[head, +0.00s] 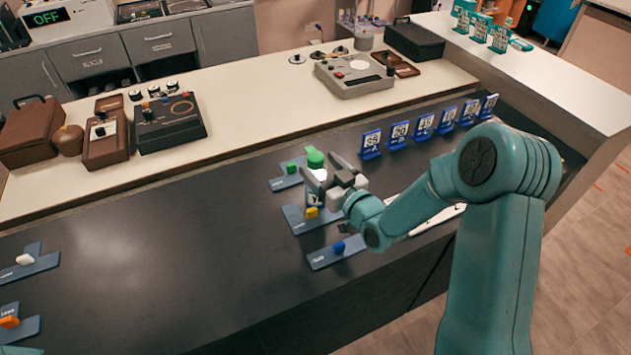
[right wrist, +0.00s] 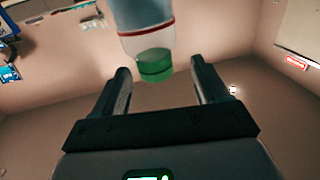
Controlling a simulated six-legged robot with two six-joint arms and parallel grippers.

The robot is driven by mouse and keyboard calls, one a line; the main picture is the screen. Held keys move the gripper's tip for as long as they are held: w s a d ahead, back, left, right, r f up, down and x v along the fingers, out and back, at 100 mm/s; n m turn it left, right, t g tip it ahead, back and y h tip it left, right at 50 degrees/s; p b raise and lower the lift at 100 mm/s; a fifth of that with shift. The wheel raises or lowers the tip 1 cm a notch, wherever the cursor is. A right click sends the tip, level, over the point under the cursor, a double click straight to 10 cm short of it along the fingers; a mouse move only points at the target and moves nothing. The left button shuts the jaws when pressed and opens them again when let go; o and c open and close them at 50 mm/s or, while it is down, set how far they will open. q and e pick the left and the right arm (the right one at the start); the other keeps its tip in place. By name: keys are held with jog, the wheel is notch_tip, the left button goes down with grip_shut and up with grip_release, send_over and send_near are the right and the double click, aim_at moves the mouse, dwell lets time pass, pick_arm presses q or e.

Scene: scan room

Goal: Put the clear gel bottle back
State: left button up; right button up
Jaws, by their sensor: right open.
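The bottle's base is hidden. My left gripper is not in view.
A row of blue number cards (head: 398,135) stands behind, to the right. The counter's middle left is clear.

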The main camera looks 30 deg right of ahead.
aim_at(311, 152)
jog(key=shift+w+r, duration=0.1)
jog(key=shift+w, duration=0.3)
jog(key=w+p, duration=0.2)
jog(key=w, duration=0.2)
jog(key=shift+w+f, duration=0.2)
jog(key=shift+w, duration=0.1)
jog(key=shift+c, duration=0.7)
grip_shut()
